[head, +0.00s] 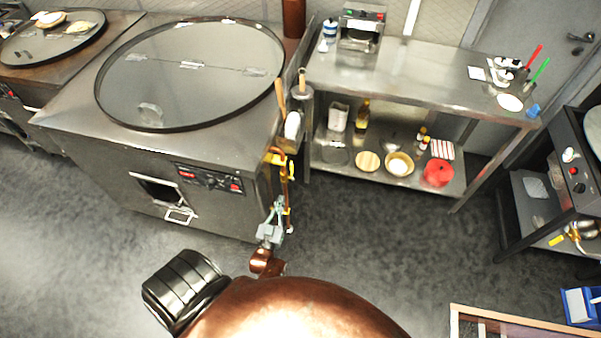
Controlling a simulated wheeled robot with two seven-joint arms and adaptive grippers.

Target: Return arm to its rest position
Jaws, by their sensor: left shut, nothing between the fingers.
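My left gripper (279,206) shows small, low in the middle of the head view, in front of the right front corner of the large steel tandoor counter (110,100). Its grey fingers point away from me and are shut, with nothing seen between them. A copper pipe with yellow handles (285,185) runs down the counter's side just beyond the fingertips; I cannot tell whether they touch. My right gripper is not in view.
A steel shelf table (420,75) stands behind to the right, with a red pot (438,173) and bowls below. A dark cooking unit (575,170) is at the right edge. A wood-framed thing (500,311) and a blue box (578,305) are lower right. Grey floor (390,240) between is clear.

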